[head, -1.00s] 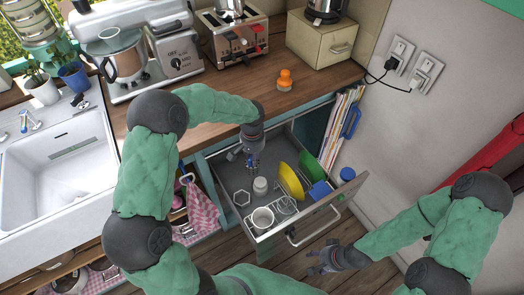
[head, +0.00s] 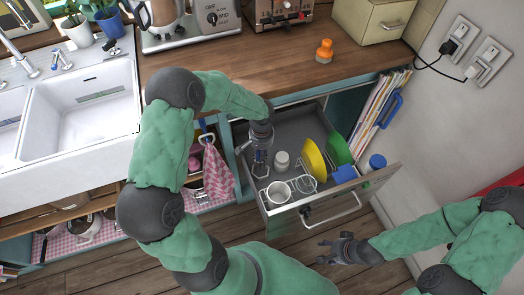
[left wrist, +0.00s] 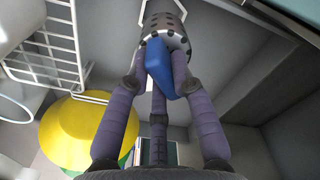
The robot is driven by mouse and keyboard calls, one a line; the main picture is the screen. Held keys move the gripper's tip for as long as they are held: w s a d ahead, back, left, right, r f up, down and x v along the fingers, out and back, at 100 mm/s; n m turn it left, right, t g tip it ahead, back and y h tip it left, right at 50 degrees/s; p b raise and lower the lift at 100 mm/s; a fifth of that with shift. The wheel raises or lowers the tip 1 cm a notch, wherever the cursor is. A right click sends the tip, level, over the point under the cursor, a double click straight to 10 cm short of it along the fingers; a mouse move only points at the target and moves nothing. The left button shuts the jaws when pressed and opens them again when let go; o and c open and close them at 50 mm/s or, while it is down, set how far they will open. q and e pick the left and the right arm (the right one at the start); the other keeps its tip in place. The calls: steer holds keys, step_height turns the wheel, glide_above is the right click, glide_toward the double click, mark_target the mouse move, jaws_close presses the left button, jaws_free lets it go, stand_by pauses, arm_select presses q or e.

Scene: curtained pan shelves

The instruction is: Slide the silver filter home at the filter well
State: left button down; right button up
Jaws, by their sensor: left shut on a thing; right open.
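My left gripper (head: 260,168) is over the left part of the open drawer and points down. In the left wrist view its fingers (left wrist: 158,78) are shut on the blue handle (left wrist: 160,68) of the silver filter (left wrist: 163,20), a dark-spotted metal cylinder. A pale angular outline of the filter well (left wrist: 143,8) shows around the filter's far end. The gripper hides most of the well in the head view. I cannot tell how deep the filter sits. My right gripper (head: 338,250) is open and empty, in front of the drawer.
The drawer (head: 305,118) also holds a white jar (head: 281,160), a white mug (head: 278,193), a wire rack (head: 300,184), a yellow plate (head: 314,160) and a green plate (head: 338,148). Its front panel (head: 350,190) stands close to my right gripper. The wooden counter (head: 260,70) is behind.

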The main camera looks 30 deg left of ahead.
arm_select(q)
steer(key=shift+f+b, duration=1.8)
steer(key=shift+f, duration=0.55)
steer(key=shift+r, duration=0.1)
steer(key=shift+p, duration=0.5)
steer(key=p, duration=0.3)
steer(key=shift+f+p, duration=0.25)
steer(key=shift+p, duration=0.4)
steer(key=shift+f, duration=0.1)
steer(key=shift+f+b, duration=1.7)
steer(key=shift+b, duration=0.15)
